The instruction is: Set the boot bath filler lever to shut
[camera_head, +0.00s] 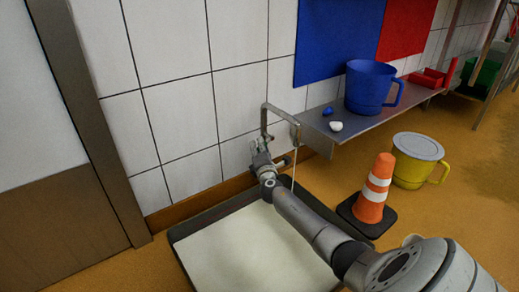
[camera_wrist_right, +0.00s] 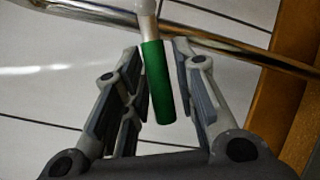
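The boot bath (camera_head: 188,231), a dark-rimmed tray with pale contents, lies on the floor against the tiled wall. A bent metal filler pipe (camera_head: 281,112) stands out from the wall above it, with a thin pale stream below its outlet. The filler lever shows in the right wrist view as a green grip (camera_wrist_right: 159,85) on a pale stem; my right gripper hides it in the head view. My right gripper (camera_head: 259,147) is at the wall beside the pipe. In the wrist view its fingers (camera_wrist_right: 158,62) are open, one on each side of the green grip. My left gripper is out of view.
A metal shelf (camera_head: 352,123) holding a blue jug (camera_head: 367,88) juts out to the right of the pipe. An orange cone (camera_head: 375,187) and a lidded yellow bucket (camera_head: 407,172) stand on the floor right of the bath. A shiny pipe (camera_wrist_right: 215,40) crosses behind the lever.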

